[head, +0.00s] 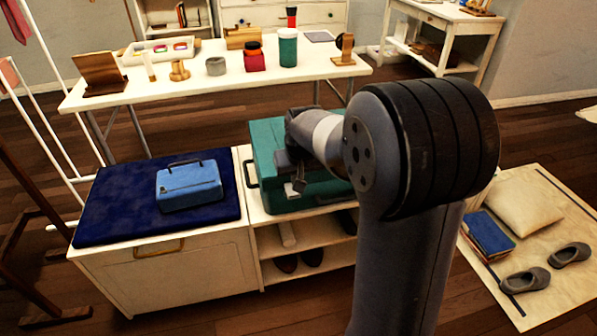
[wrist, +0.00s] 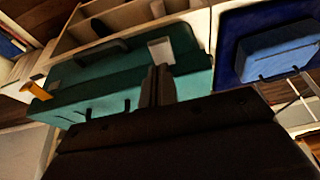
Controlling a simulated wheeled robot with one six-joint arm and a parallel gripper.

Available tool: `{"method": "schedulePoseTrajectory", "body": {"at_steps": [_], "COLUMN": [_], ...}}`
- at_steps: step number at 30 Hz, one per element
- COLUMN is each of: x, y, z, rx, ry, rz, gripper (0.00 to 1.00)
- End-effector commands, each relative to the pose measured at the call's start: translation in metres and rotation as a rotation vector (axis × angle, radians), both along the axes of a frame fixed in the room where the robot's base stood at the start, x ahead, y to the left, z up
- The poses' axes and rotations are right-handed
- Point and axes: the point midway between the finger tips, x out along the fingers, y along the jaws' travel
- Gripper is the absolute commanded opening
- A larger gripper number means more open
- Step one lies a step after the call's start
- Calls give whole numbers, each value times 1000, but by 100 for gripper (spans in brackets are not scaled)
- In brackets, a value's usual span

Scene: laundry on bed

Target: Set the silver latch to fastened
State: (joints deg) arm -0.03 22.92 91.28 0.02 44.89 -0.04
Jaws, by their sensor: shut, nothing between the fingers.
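The teal case (head: 268,150) lies closed on the white bench and also fills the middle of the wrist view (wrist: 190,65). The silver latch (wrist: 160,50) is a small pale plate on the case's edge, just beyond my fingertips; in the head view it shows as a small light patch (head: 291,190). I cannot tell whether it is fastened. A brass-coloured latch (wrist: 38,91) sits farther left along the case in the wrist view. My gripper (wrist: 159,72) is shut and empty, close to the silver latch; whether it touches is unclear. My arm hides the case's right part in the head view.
A blue box (head: 190,187) lies on a navy cushion (head: 110,205) left of the case. Shoes stand on the shelves below. A white table (head: 215,77) with several small objects stands behind. A mat (head: 565,225) with a pillow and shoes lies right.

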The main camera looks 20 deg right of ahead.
Motion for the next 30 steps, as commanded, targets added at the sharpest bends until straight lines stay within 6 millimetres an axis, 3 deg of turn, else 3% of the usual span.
{"method": "schedulePoseTrajectory", "body": {"at_steps": [3,9,25,30], "x": [8,13,15,23], "y": [0,0,0,0], "z": [-26,-50,-56,-59], "rx": [0,0,0,0], "ry": [2,0,-2,-25], "rz": [0,0,0,0], "gripper": [0,0,0,0]}}
